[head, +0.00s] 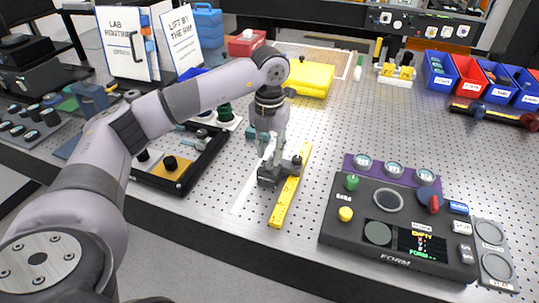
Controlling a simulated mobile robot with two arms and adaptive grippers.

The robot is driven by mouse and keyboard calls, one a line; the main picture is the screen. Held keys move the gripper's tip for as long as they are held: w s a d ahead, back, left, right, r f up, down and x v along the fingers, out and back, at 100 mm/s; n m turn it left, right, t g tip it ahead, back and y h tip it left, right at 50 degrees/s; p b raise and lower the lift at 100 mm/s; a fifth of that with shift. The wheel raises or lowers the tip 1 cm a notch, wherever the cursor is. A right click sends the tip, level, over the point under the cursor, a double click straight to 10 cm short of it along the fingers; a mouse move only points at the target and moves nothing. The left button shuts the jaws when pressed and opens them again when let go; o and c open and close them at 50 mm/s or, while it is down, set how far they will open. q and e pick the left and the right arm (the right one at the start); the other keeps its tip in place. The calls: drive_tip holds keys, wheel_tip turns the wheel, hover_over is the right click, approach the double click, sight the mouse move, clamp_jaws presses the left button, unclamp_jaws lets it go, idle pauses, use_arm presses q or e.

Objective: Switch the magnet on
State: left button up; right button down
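A small dark grey block (268,177), which looks like a magnet base, sits on the perforated table beside a yellow bar (284,200). A dark round knob (297,160) shows at its right side. My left gripper (270,155) points down directly over the grey block, with its fingertips at or just above the block's top. The gap between the fingers is too small to read, so whether they grip anything is unclear. The magnet's on or off marking cannot be read. My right gripper is not in view.
A dark console (400,225) with knobs and a small screen stands at right front. A black tray (180,165) lies left, partly behind my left arm. A yellow case (305,79) and blue and red bins (470,78) stand farther back. The table between is mostly clear.

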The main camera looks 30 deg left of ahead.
sight(269, 160)
use_arm(q)
wheel_tip(269, 160, up, 10)
idle(0.3)
idle(0.5)
